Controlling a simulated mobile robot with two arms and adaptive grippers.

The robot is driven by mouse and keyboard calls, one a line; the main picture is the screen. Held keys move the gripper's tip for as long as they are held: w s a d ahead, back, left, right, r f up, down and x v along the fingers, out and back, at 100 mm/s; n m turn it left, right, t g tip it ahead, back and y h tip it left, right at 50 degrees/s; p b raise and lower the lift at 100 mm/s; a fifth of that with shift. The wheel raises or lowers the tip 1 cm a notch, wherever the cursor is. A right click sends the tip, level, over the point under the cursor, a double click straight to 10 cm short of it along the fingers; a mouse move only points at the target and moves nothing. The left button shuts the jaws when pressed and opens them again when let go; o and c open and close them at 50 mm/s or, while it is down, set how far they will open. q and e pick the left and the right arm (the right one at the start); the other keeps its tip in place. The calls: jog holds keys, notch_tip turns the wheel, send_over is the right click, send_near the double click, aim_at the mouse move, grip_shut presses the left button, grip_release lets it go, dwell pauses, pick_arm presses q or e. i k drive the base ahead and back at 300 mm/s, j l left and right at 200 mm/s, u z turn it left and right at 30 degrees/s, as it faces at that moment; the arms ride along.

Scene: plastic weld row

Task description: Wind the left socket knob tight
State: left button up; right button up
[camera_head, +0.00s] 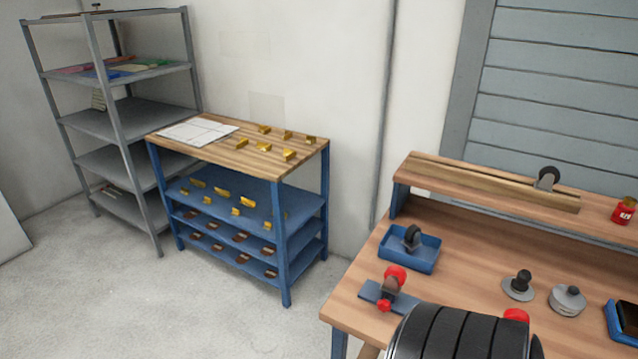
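At the bench's left front, a small blue plate (376,293) carries a grey-brown fitting with a red knob (395,275) on top. A smaller red part (383,305) sits low at its front. I take this as the left socket, but its details are too small to tell how tight the knob is. Another red rounded part (516,315) shows further right, mostly hidden behind a large black ribbed form at the bottom edge. Neither of my grippers can be made out in the head view.

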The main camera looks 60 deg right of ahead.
aim_at(384, 305)
jog(key=i+z, duration=0.35)
jog(key=i, duration=0.2)
jog(key=i+j+z, duration=0.2)
jog(key=i+z, duration=0.35)
jog(key=z, duration=0.3)
jog(key=i+z, duration=0.2)
jog(key=z, duration=0.3)
jog(key=i+j+z, duration=0.1)
jog(key=z, duration=0.35)
jog(key=i+j+z, duration=0.15)
jog(key=z, duration=0.3)
jog(key=i+j+z, duration=0.15)
jog(key=z, duration=0.3)
jog(key=k+j, duration=0.05)
